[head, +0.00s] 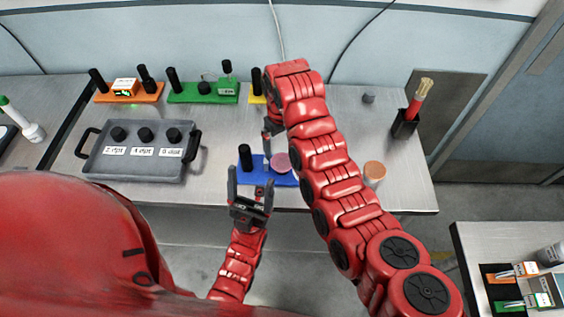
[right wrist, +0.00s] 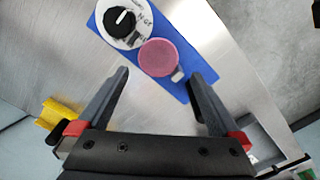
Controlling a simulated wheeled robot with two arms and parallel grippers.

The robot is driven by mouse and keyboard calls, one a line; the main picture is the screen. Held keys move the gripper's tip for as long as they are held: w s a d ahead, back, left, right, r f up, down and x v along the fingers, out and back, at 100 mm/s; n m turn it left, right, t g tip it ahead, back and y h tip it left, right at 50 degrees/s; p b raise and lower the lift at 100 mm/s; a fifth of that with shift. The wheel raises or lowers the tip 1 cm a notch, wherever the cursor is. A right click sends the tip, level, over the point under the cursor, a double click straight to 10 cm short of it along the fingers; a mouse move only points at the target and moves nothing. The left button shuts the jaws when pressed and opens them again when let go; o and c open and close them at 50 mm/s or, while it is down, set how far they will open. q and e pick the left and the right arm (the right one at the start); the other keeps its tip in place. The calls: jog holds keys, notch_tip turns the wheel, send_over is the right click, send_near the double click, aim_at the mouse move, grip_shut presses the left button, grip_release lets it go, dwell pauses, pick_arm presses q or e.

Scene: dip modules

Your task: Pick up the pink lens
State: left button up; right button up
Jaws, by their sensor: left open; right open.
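The pink lens (head: 281,163) is a flat round disc on the blue base (head: 255,177) near the table's front edge. In the right wrist view the pink lens (right wrist: 158,57) lies ahead of my right gripper (right wrist: 157,76), framed between its fingertips in the picture. That gripper is open and empty; whether its fingers are level with the lens is unclear. In the head view my right gripper (head: 269,136) is partly hidden by its own arm, just behind the lens. My left gripper (head: 251,180) is open and empty at the front of the blue base.
A black knob (head: 245,157) stands on the blue base left of the lens. A grey tray (head: 110,165) with several black knobs is at left. Orange (head: 130,97) and green (head: 203,97) bases stand behind. An orange-topped cylinder (head: 375,170) is at right.

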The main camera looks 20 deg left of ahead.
aim_at(282, 161)
jog(key=shift+f, duration=0.75)
jog(key=shift+f+p, duration=0.3)
jog(key=shift+f, duration=0.05)
notch_tip(282, 161, down, 3)
jog(key=shift+w+p, duration=0.15)
jog(key=shift+p, duration=0.9)
jog(key=shift+f, duration=0.75)
jog(key=c, duration=1.1)
jog(key=shift+w+r, duration=0.1)
